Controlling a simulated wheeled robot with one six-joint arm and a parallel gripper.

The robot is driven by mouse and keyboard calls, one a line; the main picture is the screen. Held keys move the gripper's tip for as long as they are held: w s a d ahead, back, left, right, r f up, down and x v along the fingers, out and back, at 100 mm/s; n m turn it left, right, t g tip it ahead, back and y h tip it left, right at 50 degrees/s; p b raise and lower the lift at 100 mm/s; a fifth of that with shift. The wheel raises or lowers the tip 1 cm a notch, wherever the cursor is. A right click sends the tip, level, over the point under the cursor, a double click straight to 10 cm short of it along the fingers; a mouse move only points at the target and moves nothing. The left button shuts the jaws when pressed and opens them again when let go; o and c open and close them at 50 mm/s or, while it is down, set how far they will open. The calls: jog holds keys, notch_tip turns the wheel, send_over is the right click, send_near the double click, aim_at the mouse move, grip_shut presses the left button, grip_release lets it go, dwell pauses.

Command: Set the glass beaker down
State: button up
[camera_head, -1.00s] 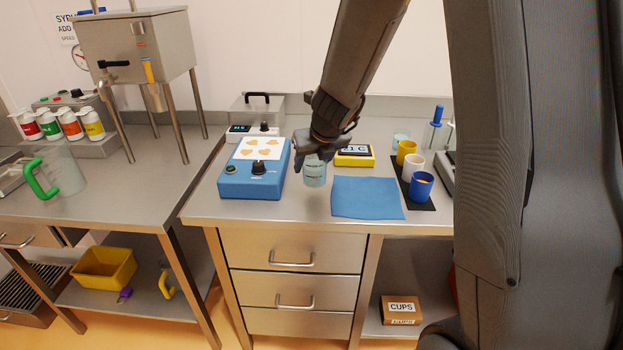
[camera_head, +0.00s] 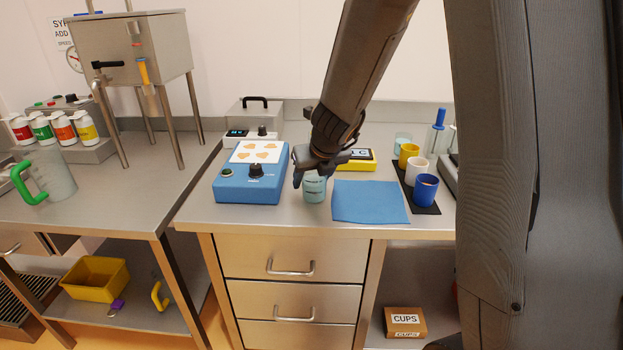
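The glass beaker (camera_head: 315,189) is a small, clear, pale blue-tinted vessel. It is upright, over the steel counter between the blue control box and the blue cloth. My gripper (camera_head: 307,176) points down at it from above, with a dark finger along its left side, and appears shut on it. The other finger is mostly hidden. The beaker's base is at or just above the counter (camera_head: 270,214); I cannot tell whether it touches.
The blue control box (camera_head: 249,188) stands close on the left and the blue cloth (camera_head: 370,203) lies close on the right. A yellow display (camera_head: 359,166) is behind. Several cups, including a blue cup (camera_head: 425,192), stand on a dark mat further right.

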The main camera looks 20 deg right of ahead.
jog(key=o, duration=0.3)
jog(key=shift+r+p, duration=0.25)
jog(key=shift+p, duration=0.05)
jog(key=a+p+v, duration=0.1)
jog(key=p+v, duration=0.7)
jog(key=v, duration=0.4)
jog(key=s+f+n+g, duration=0.1)
jog(key=s+n, duration=0.5)
jog(key=n, duration=0.5)
jog(key=s+f+n+g, duration=0.1)
jog(key=s+n+g, duration=0.1)
jog(key=s+n, duration=0.5)
jog(key=s+f+n+g, duration=0.1)
jog(key=s+n, duration=0.6)
jog(key=n, duration=1)
jog(key=shift+d+f+g+h, duration=0.15)
jog(key=shift+d+g+h, duration=0.15)
jog(key=shift+d+g, duration=0.1)
